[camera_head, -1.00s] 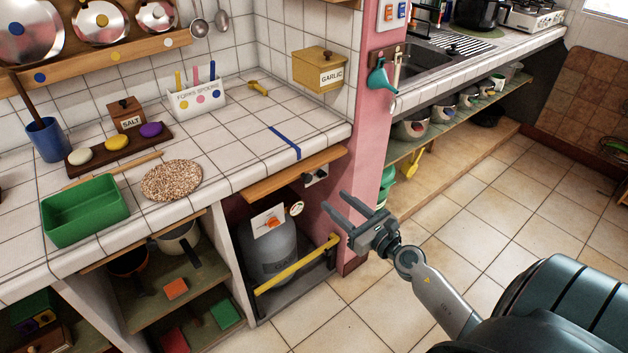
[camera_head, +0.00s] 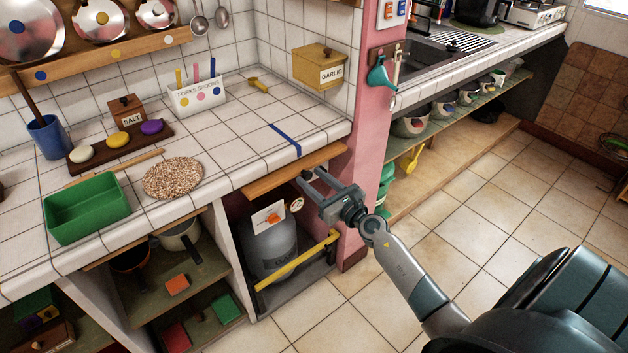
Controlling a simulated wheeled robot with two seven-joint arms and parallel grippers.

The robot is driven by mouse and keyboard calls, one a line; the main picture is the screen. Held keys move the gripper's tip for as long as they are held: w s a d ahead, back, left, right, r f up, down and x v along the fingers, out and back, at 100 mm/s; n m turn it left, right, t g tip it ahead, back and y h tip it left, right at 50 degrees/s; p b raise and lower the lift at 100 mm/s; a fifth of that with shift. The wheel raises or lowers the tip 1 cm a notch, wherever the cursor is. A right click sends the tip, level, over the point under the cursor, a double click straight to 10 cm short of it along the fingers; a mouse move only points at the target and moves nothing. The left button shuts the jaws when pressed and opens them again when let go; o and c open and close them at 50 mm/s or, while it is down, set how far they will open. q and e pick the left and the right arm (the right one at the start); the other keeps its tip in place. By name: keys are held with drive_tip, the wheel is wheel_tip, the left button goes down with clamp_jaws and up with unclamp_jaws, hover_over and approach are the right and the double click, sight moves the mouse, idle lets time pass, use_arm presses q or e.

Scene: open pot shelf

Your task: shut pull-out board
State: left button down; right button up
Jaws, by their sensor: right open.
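The pull-out board (camera_head: 277,179) is a thin wooden slab under the front edge of the tiled counter. It sticks out a little beyond the counter edge, above the gas bottle niche. My right gripper (camera_head: 308,182) is open and empty, with its fingers pointing left at the board's right end. The fingertips overlap the area just below and in front of that end; I cannot tell whether they touch it. My left gripper is not in view.
A grey gas bottle (camera_head: 270,248) stands in the niche behind a yellow bar (camera_head: 298,262). A pink pillar (camera_head: 370,130) rises right of the niche. A green tray (camera_head: 87,210) sits at the counter's front edge. The floor at right is clear.

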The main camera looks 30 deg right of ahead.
sight(309, 175)
drive_tip(key=shift+c, duration=0.7)
clamp_jaws()
drive_tip(key=shift+w+a, duration=0.15)
drive_tip(key=shift+w, duration=1.95)
drive_tip(key=shift+r, duration=0.15)
drive_tip(key=shift+o, duration=0.5)
unclamp_jaws()
drive_tip(key=shift+o, duration=0.2)
drive_tip(key=shift+w, duration=0.15)
